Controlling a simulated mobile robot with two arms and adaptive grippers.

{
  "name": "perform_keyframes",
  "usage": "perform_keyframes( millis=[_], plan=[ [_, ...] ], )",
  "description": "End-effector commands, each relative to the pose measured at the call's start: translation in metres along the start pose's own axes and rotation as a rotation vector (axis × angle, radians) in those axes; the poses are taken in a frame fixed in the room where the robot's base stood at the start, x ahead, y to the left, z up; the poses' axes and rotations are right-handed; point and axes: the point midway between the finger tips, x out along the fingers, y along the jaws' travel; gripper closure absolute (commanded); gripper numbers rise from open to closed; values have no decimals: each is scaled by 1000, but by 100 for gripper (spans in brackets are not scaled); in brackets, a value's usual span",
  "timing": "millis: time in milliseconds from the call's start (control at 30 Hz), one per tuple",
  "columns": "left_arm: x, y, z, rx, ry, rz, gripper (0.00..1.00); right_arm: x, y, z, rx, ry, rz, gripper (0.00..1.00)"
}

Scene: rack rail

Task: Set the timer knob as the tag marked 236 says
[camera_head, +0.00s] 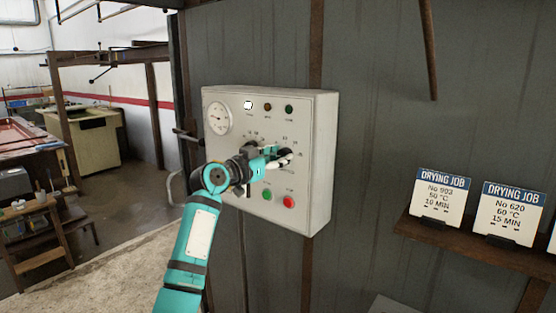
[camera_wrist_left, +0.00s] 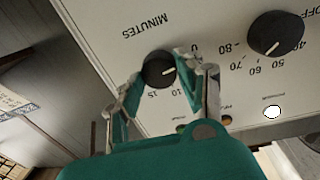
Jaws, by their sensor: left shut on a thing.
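The timer knob (camera_wrist_left: 158,68) is black and round with a white line, beside the word MINUTES and the numbers 10 and 15 in the left wrist view, where the panel appears upside down. My left gripper (camera_wrist_left: 160,80) has its fingers on either side of this knob and is shut on it. In the head view my left gripper (camera_head: 280,158) is at the right half of the control box (camera_head: 225,120) and largely hides the knob. Two tags show, No 903 (camera_head: 440,195) and No 620 (camera_head: 508,212); no number 236 is readable. My right gripper is out of view.
A second black knob (camera_wrist_left: 275,33) with a temperature scale is close beside the timer knob. Green (camera_head: 267,195) and red (camera_head: 289,202) buttons are just below my gripper. The tags stand on a brown shelf (camera_head: 470,247); a further one is cut off at right.

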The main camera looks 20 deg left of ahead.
Motion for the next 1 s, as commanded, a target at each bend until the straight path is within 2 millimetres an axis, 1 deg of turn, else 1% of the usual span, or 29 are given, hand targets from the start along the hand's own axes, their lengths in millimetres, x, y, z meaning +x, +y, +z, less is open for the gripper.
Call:
perform_keyframes(
  millis=[33,200,400,700,1000],
  plan=[
    [0,0,3,25,-3,-1,94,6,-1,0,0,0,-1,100],
    [-1,0,4,142,-12,-2,94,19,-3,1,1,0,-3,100],
    [0,0,2,311,-24,-1,94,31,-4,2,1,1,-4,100],
    [0,1,1,543,-42,0,94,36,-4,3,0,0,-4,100],
    [0,2,0,686,-52,1,95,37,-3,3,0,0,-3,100]
  ],
)
